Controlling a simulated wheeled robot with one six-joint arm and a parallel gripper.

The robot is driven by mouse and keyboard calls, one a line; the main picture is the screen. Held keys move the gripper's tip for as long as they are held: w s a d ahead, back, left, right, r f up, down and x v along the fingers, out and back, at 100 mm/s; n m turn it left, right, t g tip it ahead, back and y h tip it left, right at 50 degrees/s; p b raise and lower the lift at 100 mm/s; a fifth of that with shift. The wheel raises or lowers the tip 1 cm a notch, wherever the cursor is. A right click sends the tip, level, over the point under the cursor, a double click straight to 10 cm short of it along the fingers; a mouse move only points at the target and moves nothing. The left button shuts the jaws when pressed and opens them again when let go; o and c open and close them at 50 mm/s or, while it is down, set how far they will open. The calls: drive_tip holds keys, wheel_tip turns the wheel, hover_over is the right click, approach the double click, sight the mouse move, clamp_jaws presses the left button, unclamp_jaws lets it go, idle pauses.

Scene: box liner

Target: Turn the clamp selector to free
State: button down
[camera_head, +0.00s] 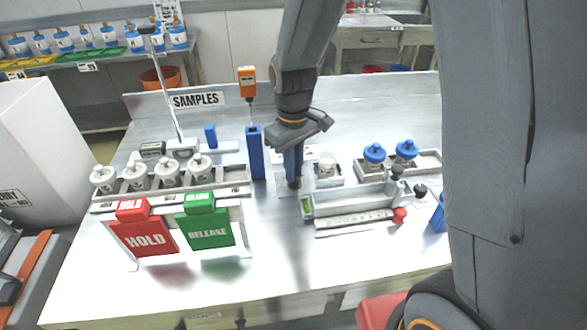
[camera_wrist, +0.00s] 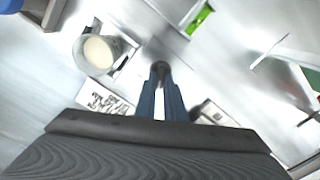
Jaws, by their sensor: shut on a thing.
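My gripper (camera_head: 294,174) points straight down over the bench, left of the metal clamp fixture (camera_head: 350,199). Its two blue fingers (camera_wrist: 160,95) are closed together on a small dark knob (camera_wrist: 160,69), which appears to be the clamp selector. In the head view the knob (camera_head: 294,184) shows just below the fingertips. The fingers hide part of it, so I cannot read its setting. A printed label (camera_wrist: 106,100) lies beside the fingers in the wrist view, partly covered by my gripper. The fixture's green window (camera_head: 307,206) also shows in the wrist view (camera_wrist: 200,18).
A white cup (camera_head: 327,164) stands close right of my gripper. Blue-capped jars (camera_head: 375,153) stand farther right. A tall blue holder (camera_head: 256,152) is close left. Red HOLD (camera_head: 146,236) and green RELEASE (camera_head: 208,228) panels stand front left. The front middle of the bench is clear.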

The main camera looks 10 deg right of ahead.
drive_tip(key=shift+w+r, duration=0.1)
drive_tip(key=c, duration=1.8)
unclamp_jaws()
drive_tip(key=shift+c, duration=0.2)
drive_tip(key=shift+r+b, duration=0.8)
drive_tip(key=shift+r, duration=3.1)
